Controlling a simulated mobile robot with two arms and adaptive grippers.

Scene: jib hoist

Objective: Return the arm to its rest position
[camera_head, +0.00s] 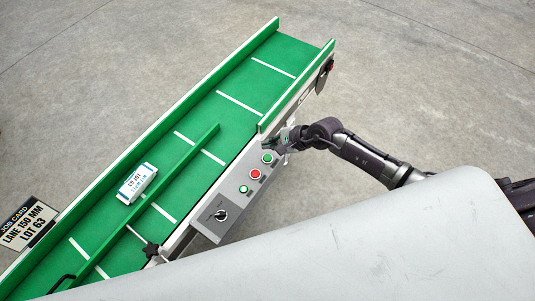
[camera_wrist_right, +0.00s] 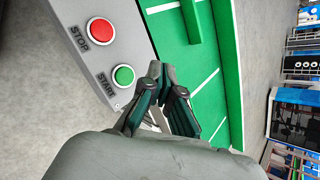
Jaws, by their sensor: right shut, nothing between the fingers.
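My right arm (camera_head: 365,157) reaches in from the right in the head view. Its gripper (camera_head: 270,143) is shut and empty, just beyond the upper end of the control panel (camera_head: 232,202). In the right wrist view the shut fingertips (camera_wrist_right: 161,70) are beside the green START button (camera_wrist_right: 123,75), over the panel edge and belt side. I cannot tell whether they touch anything. The red STOP button (camera_wrist_right: 101,31) is farther up the panel. My left gripper is not in view.
A green conveyor (camera_head: 205,118) with side rails and a diagonal guide bar (camera_head: 160,190) runs beside the panel. A white labelled carton (camera_head: 137,183) lies on it. A job card (camera_head: 28,225) reads lane 150 mm, lot 63. Concrete floor (camera_head: 430,90) beyond my arm is clear.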

